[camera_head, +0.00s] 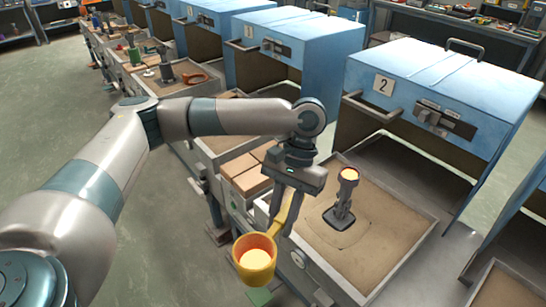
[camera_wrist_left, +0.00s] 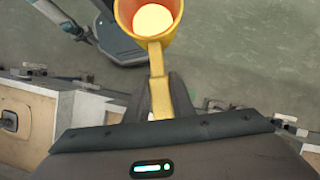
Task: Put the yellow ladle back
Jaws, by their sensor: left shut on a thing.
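The yellow ladle (camera_head: 254,258) hangs in the air in front of the workbench, its cup facing up with a bright, glowing content inside. My left gripper (camera_head: 281,212) is shut on its handle. The ladle also shows in the left wrist view (camera_wrist_left: 158,52), with the handle running between the fingers (camera_wrist_left: 162,100). The cup is off the bench edge, over the floor side. My right gripper is not in view.
A sand-topped tray (camera_head: 400,235) beside the gripper bears a dark metal stand with a small glowing cup (camera_head: 347,185). The blue furnace box numbered 2 (camera_head: 430,85) stands open behind it. Wooden blocks (camera_head: 245,172) lie left of the tray. More blue boxes (camera_head: 285,40) line the back.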

